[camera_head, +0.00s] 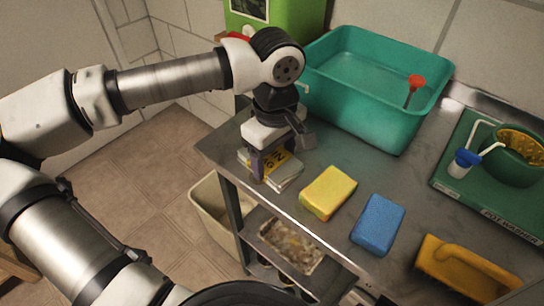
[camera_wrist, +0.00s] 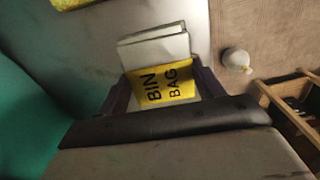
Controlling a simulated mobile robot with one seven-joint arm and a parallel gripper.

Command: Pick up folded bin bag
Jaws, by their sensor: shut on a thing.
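The folded bin bag (camera_head: 285,178) is a pale grey packet with a yellow band. It is at the left front corner of the metal bench in the head view. In the wrist view the bin bag (camera_wrist: 165,88) shows its yellow "BIN BAG" label between the two dark fingers. My gripper (camera_head: 272,158) points down over the bag and is shut on it, with a finger on each side. The wrist view shows my gripper (camera_wrist: 164,84) too. I cannot tell whether the bag touches the bench or is just above it. My gripper hides part of the bag.
A teal basin (camera_head: 395,125) stands behind and to the right. A yellow sponge (camera_head: 328,192) and a blue sponge (camera_head: 378,224) lie to the right of the bag. A yellow tool (camera_head: 465,268) and a green tray (camera_head: 457,183) are further right. A beige bin (camera_head: 212,213) stands below the bench edge.

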